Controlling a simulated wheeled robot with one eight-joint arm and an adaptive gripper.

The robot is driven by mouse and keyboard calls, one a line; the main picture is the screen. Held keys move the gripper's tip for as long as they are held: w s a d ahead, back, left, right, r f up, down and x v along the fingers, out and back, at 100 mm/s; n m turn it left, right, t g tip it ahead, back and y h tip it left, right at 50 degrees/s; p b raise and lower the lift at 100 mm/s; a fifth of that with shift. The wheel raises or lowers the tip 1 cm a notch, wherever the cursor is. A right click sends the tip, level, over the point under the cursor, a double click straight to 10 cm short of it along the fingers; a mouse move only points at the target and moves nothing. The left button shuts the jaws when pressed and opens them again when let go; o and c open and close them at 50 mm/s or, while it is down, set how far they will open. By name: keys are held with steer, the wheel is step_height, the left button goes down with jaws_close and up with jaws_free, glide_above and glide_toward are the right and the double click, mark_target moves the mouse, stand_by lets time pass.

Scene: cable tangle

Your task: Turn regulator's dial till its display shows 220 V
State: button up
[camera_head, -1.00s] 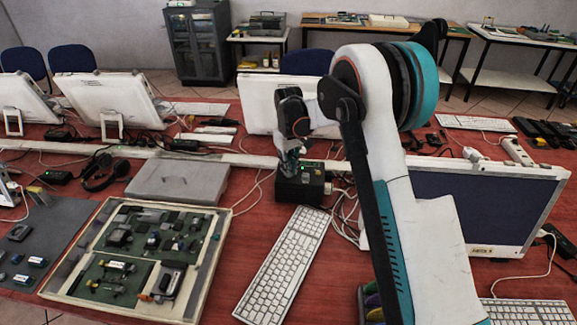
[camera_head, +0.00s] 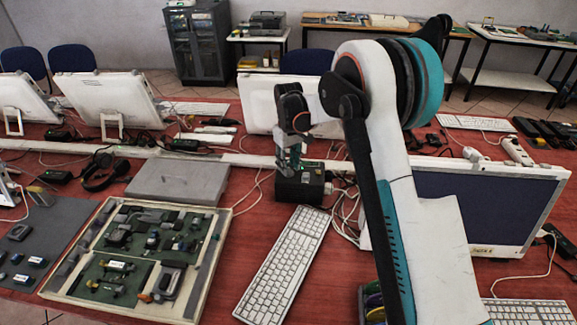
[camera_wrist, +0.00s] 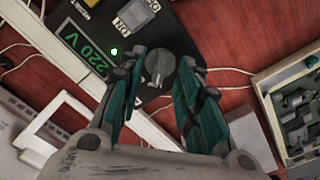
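The regulator (camera_head: 300,188) is a dark box on the red table, behind the white keyboard. In the wrist view its top (camera_wrist: 190,28) shows a green display (camera_wrist: 83,50) reading 220 V and a small lit green light (camera_wrist: 114,50). The grey round dial (camera_wrist: 161,68) lies between the fingertips of my gripper (camera_wrist: 163,76). The fingers are apart, one on each side of the dial; I cannot tell whether they touch it. In the head view my gripper (camera_head: 289,160) points down over the regulator's top, hiding part of it.
A white keyboard (camera_head: 284,262) lies in front of the regulator. A grey flat case (camera_head: 178,182) and a tray of parts (camera_head: 215,250) are to its left. A monitor (camera_head: 480,205) stands at right. White cables (camera_head: 345,210) tangle beside the regulator.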

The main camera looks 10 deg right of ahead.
mark_target(289, 169)
step_height(289, 169, up, 11)
steer(key=shift+f, duration=0.15)
stand_by(0.4)
steer(key=s+d+r+m+t, duration=0.1)
steer(key=s+d+r+t, duration=0.15)
steer(key=s+r, duration=0.6)
steer(key=s+d+r+m+t, duration=0.1)
steer(key=s+d+r, duration=0.3)
steer(key=s, duration=0.7)
steer(key=s+d+f+m+t, duration=0.1)
steer(key=s+f+m+t, duration=0.2)
steer(key=s, duration=1.6)
steer(key=shift+s+d+f+t, duration=0.2)
steer(key=shift+s+f+t, duration=0.15)
steer(key=shift+f, duration=0.2)
